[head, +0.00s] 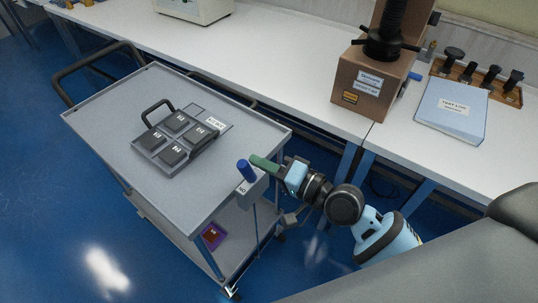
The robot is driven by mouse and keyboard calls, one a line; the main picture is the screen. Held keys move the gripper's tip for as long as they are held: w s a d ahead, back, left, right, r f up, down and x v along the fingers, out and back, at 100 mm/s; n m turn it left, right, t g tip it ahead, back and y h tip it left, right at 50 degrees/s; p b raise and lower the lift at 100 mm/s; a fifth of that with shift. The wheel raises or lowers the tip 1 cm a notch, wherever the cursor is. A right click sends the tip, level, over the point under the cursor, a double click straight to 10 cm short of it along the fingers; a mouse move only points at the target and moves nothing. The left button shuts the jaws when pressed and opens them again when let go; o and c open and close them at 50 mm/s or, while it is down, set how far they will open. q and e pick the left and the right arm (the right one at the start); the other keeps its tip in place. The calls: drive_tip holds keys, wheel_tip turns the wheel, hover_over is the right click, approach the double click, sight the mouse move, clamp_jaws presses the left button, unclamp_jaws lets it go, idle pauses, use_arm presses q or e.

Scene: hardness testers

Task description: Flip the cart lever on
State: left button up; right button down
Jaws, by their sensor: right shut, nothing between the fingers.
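The grey cart (95,125) stands at the left of the head view. The cart lever, with a blue grip (247,171), sticks up from a small grey box at the cart's right corner. A white label (242,187) sits on the box below it, its small lettering hard to read. My right gripper (256,160) reaches in from the right with its green fingers shut and empty. Its fingertips are close beside the top of the blue grip; I cannot tell whether they touch. My left gripper is not in view.
A grey tray with several dark blocks (174,154) lies on the cart top. A purple item (212,236) is on the lower shelf. Behind stands a white bench (290,60) with a brown hardness tester (366,85), a blue test log (452,108) and a wooden rack (508,97).

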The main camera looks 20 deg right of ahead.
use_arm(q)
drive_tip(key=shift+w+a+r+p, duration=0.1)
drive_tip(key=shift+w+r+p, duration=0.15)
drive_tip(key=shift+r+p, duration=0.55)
use_arm(e)
drive_tip(key=shift+s+a+f+n, duration=0.1)
drive_tip(key=shift+s+a+n, duration=0.4)
drive_tip(key=shift+n, duration=0.35)
drive_tip(key=shift+s+a+f+n, duration=0.1)
drive_tip(key=shift+s+a+n, duration=0.15)
drive_tip(key=shift+a+n, duration=0.5)
drive_tip(key=shift+d, duration=0.15)
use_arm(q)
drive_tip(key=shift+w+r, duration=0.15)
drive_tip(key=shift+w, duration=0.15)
